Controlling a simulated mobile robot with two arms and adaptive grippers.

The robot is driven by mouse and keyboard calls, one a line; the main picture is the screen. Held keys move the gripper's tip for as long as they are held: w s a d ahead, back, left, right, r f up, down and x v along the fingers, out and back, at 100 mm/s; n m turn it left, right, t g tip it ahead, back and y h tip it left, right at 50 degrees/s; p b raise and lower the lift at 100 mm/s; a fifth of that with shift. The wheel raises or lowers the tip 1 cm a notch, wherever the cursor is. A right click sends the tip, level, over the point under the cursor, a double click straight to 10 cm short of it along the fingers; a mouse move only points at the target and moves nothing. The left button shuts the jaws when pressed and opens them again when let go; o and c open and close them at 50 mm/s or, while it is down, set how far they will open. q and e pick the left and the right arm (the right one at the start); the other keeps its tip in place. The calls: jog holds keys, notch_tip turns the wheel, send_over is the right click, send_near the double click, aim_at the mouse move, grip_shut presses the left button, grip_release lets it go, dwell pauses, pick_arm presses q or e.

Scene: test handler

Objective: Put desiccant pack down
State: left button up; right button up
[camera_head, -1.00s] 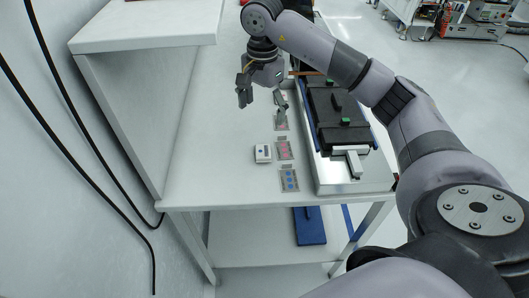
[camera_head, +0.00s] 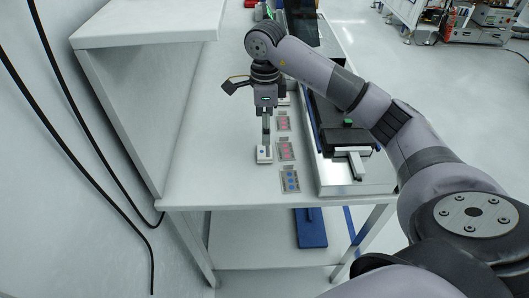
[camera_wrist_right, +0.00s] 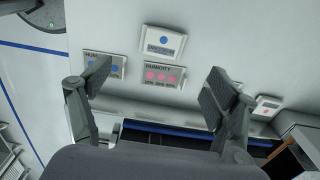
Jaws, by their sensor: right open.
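The desiccant pack (camera_head: 264,157) is a small white packet with a blue dot. It lies flat on the white worktop (camera_head: 225,170), left of a column of cards. In the right wrist view the pack (camera_wrist_right: 163,43) shows whole, beyond the fingertips. My right gripper (camera_head: 266,138) is at the far side of the pack in the head view. Its two fingers (camera_wrist_right: 156,86) are spread wide with nothing held between them. I cannot tell its exact height above the worktop. My left gripper is not in view.
A blue-dotted humidity card (camera_head: 290,181) and a pink-dotted one (camera_head: 285,151) lie right of the pack. Another pink-dotted card (camera_head: 283,123) lies farther back. A metal fixture with black parts (camera_head: 350,165) stands at the right. The worktop's left side is clear.

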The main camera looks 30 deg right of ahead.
send_over(264, 151)
jog(key=f, duration=0.4)
jog(key=shift+s+f+p, duration=0.15)
jog(key=shift+s+p, duration=0.1)
jog(key=shift+p, duration=0.05)
notch_tip(264, 151, down, 4)
jog(key=shift+w+f+p, duration=0.1)
jog(key=shift+w+p, duration=0.05)
jog(key=shift+p, duration=0.75)
jog(key=shift+f, duration=0.55)
jog(key=shift+c, duration=0.6)
jog(key=c, duration=1)
jog(key=shift+c, duration=0.2)
jog(key=shift+r, duration=0.15)
